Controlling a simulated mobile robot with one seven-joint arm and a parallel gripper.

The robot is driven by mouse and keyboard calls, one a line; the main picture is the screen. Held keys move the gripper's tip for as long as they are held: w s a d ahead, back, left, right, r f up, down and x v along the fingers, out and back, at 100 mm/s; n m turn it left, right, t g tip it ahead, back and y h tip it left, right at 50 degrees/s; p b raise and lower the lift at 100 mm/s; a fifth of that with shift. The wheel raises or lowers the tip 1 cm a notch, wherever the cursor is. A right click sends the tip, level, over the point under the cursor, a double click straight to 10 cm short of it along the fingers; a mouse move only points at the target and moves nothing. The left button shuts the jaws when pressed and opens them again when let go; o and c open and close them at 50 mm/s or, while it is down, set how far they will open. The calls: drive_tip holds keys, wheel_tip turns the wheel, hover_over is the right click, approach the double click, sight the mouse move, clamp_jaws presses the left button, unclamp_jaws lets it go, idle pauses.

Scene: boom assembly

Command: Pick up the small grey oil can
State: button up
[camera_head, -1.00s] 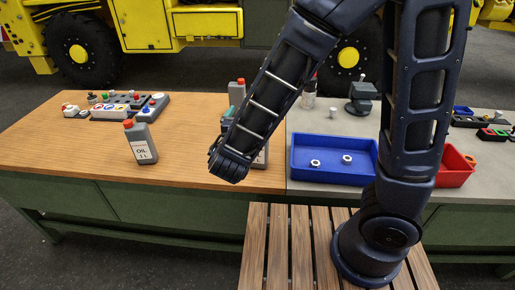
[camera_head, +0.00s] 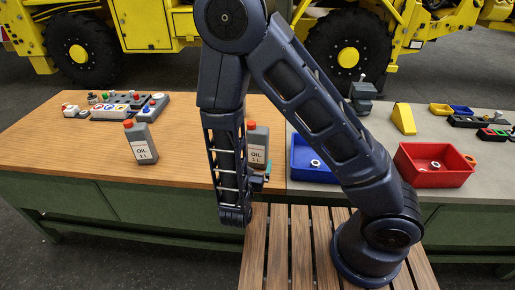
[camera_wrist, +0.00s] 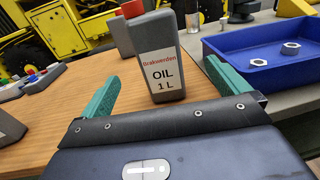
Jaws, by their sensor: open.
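A grey oil can (camera_head: 257,156) with a red cap and white OIL 1 L label stands upright on the wooden tabletop, partly behind my arm. In the wrist view this oil can (camera_wrist: 166,62) stands ahead, between the lines of my two green fingers. My gripper (camera_wrist: 161,72) is open and empty, and I see no contact with the can. In the head view my gripper is mostly hidden by my arm. A similar oil can (camera_head: 142,146) stands further left.
A blue tray (camera_head: 306,172) with nuts lies right of the can, and a red tray (camera_head: 440,178) beyond it. Switch boxes (camera_head: 112,107) stand at the back left. A yellow wedge (camera_head: 403,118) stands on the grey bench. The wooden top's front left is clear.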

sight(256, 145)
drive_tip(key=w, duration=0.5)
drive_tip(key=shift+d, duration=0.3)
drive_tip(key=shift+w+f, duration=0.1)
drive_tip(key=shift+w, duration=2.7)
drive_tip(key=c, duration=1.7)
drive_tip(key=shift+c, duration=0.2)
